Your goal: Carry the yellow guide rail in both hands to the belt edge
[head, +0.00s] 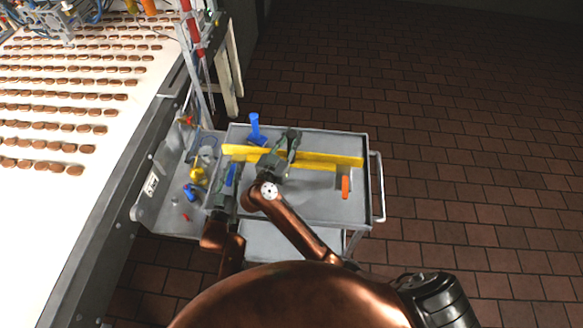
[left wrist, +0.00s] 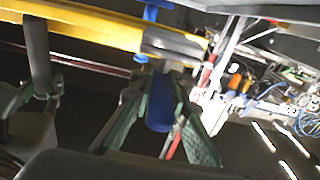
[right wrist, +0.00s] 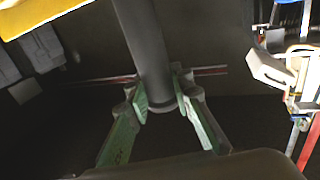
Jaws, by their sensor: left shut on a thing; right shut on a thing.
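The long yellow guide rail (head: 330,160) lies crosswise over the grey trolley in the head view. It also crosses the top of the left wrist view (left wrist: 100,27) and a top corner of the right wrist view (right wrist: 50,14). My left gripper (head: 230,182) is at the rail's left part, shut on a blue grip (left wrist: 160,105) below a dark block at the rail. My right gripper (right wrist: 162,100) is shut on a dark grey post (right wrist: 142,40) near the middle of the rail. Whether the rail touches the trolley top is unclear. The belt edge (head: 125,165) is to the left.
The trolley (head: 310,208) bears a blue upright piece (head: 255,127), an orange-handled item (head: 346,187) and small yellow and blue parts (head: 197,175) at its left. The white belt (head: 30,200) carries rows of sandwich biscuits. A machine frame post (head: 195,70) stands behind. Brick-tiled floor is clear at right.

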